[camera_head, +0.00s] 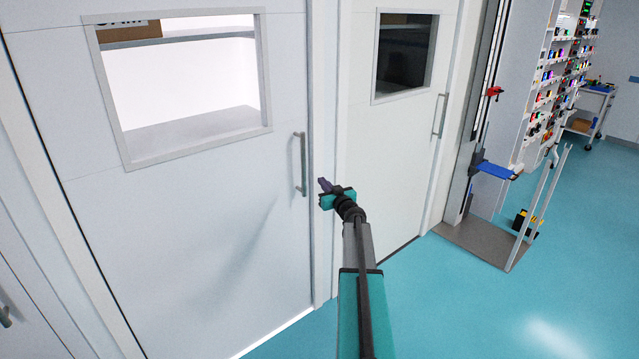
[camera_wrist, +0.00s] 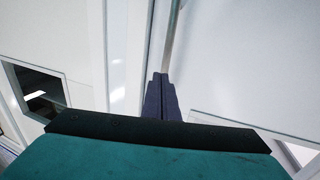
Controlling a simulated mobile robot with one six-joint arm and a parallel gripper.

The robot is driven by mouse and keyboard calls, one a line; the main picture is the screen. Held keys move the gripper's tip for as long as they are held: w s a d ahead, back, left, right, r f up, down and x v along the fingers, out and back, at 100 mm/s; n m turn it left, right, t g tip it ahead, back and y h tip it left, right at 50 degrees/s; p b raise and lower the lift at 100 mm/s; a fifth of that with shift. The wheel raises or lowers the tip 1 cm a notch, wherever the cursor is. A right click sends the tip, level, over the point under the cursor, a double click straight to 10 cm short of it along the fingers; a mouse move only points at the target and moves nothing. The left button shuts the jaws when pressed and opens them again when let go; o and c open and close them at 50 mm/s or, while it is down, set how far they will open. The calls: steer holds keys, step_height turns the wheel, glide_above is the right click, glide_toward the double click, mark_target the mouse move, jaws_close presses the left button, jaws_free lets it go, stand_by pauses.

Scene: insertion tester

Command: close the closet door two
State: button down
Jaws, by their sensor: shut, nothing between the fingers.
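A white closet door (camera_head: 215,215) with a large window stands at the left in the head view, with a vertical bar handle (camera_head: 301,165) near its right edge. It looks flush or nearly flush with its frame; a bright line shows along its bottom. A second white door (camera_head: 392,150) with a smaller dark window is to its right, with its own handle (camera_head: 440,116). No label shows which is door two. My gripper (camera_head: 323,185) is shut and empty, just right of the first handle. In the wrist view my shut fingers (camera_wrist: 161,97) overlap the lower end of a handle bar (camera_wrist: 172,40); I cannot tell whether they touch.
Another handle (camera_head: 5,317) shows at the far left edge. A lift-like stand with a blue platform (camera_head: 495,170) and grey base is right of the doors. Shelves of small colourful items (camera_head: 560,75) and a cart (camera_head: 590,108) are behind. The turquoise floor (camera_head: 520,300) is clear in front.

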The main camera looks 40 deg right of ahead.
steer(key=shift+s+a, duration=0.25)
steer(key=shift+s, duration=0.4)
